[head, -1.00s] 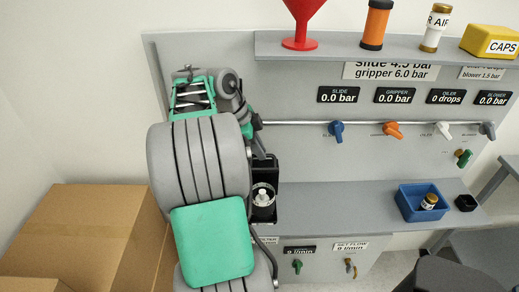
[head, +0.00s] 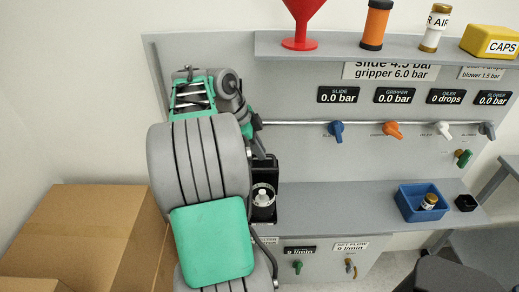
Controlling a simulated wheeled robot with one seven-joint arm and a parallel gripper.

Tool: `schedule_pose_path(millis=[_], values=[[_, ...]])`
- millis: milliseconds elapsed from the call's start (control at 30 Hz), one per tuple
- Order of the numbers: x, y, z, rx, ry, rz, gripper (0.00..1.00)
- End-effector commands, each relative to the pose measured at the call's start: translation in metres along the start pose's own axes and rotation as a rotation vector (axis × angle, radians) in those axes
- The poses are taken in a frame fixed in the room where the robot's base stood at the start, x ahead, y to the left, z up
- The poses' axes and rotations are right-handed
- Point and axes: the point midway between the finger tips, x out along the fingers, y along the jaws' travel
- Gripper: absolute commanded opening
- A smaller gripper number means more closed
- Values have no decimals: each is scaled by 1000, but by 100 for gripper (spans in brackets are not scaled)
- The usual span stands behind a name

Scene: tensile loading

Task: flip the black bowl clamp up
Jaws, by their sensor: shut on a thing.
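The black bowl clamp (head: 266,168) is at the left of the bench, beside my arm, at the top of a dark holder. A clear bowl with a white-topped piece (head: 263,197) sits in the holder just below it. My gripper (head: 262,154) comes down from the upper left and meets the clamp's upper end. It is shut on the clamp, though its fingertips are small and partly hidden by my arm. The clamp's exact tilt is hard to tell.
My arm hides the panel's left side. A thin rail (head: 300,123) runs above coloured valves (head: 392,130). A blue bin (head: 424,202) stands on the shelf at right. Cardboard boxes (head: 95,225) are at lower left. The shelf between holder and bin is clear.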

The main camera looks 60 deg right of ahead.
Motion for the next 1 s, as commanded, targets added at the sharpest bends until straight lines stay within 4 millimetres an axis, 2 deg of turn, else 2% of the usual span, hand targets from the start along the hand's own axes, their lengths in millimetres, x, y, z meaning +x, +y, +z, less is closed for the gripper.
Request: schedule_pose_path(millis=[400,467,733,1000], values=[[-1,-2,0,-1,-1,0,0],[-4,-7,-1,-1,-1,0,0],[-6,-49,-1,-1,-1,1,0],[-3,-55,0,-1,-1,-2,0]])
